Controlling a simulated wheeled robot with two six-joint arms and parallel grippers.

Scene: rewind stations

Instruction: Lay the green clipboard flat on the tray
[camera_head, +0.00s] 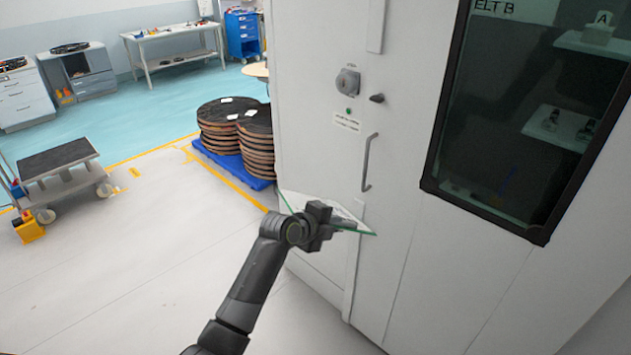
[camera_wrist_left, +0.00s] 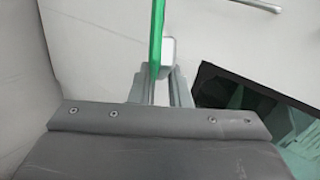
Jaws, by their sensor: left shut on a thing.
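The green clipboard (camera_head: 351,223) is in front of the white cabinet wall in the head view, with pale paper on it and a green edge showing. My left gripper (camera_head: 319,225) is shut on the clipboard and holds it up off the floor. The gripper hides part of the board. In the left wrist view the clipboard (camera_wrist_left: 157,40) shows edge-on as a green strip between the fingers (camera_wrist_left: 154,88). I cannot pick out a tray for certain. My right gripper is in neither view.
A white cabinet (camera_head: 400,215) with a handle (camera_head: 368,162) and dark window (camera_head: 530,110) stands close at right. Stacked dark discs (camera_head: 238,135) sit on a blue pallet (camera_head: 233,165). A cart (camera_head: 60,165) and workbench (camera_head: 175,35) stand farther left. The floor between is clear.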

